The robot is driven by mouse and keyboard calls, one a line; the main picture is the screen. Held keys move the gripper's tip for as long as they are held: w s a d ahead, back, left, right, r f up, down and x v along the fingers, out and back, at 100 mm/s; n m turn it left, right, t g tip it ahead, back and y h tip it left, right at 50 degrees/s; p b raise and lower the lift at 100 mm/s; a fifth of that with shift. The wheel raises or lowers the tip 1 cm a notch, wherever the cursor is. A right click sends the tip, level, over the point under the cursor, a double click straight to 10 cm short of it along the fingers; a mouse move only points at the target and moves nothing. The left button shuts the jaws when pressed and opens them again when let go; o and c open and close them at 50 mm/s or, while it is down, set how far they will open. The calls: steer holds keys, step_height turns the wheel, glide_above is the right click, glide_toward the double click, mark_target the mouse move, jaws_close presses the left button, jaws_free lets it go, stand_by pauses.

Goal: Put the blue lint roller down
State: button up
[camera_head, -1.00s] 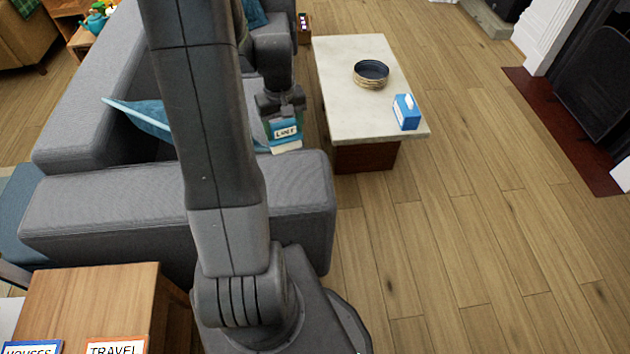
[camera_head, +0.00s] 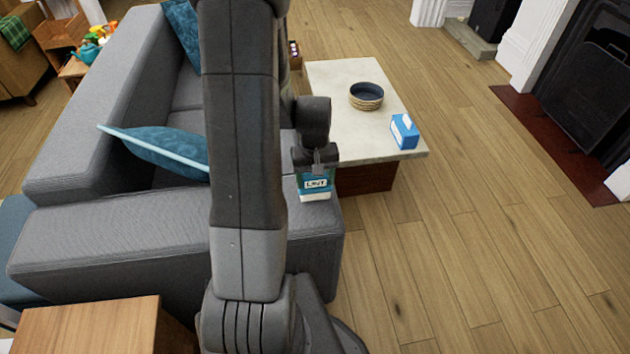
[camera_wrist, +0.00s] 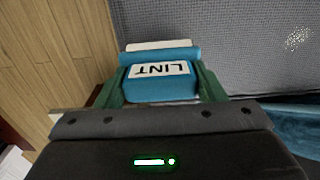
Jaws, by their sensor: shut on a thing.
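The blue lint roller (camera_head: 315,190) has a white label reading LINT and a white lower edge. My gripper (camera_head: 316,168) is shut on it and holds it in front of the sofa's armrest end in the head view. In the wrist view the lint roller (camera_wrist: 160,84) sits between the green fingers of my gripper (camera_wrist: 160,88), its label upside down. The grey sofa armrest (camera_head: 130,235) is beside and behind it; I cannot tell whether the roller touches it.
A pale-topped coffee table (camera_head: 335,85) stands beyond, with a dark round bowl (camera_head: 366,96) and a blue-and-white box (camera_head: 404,131) on it. A teal cushion (camera_head: 165,150) lies on the sofa. Wooden floor (camera_head: 480,260) is clear at right. A wooden cabinet (camera_head: 90,325) stands at lower left.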

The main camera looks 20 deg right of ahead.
steer(key=shift+f, duration=0.5)
steer(key=shift+f, duration=0.2)
steer(key=o, duration=1)
steer(key=shift+c, duration=0.2)
steer(key=shift+r, duration=0.1)
step_height(320, 180, up, 12)
steer(key=shift+r+p, duration=0.1)
steer(key=shift+p, duration=0.55)
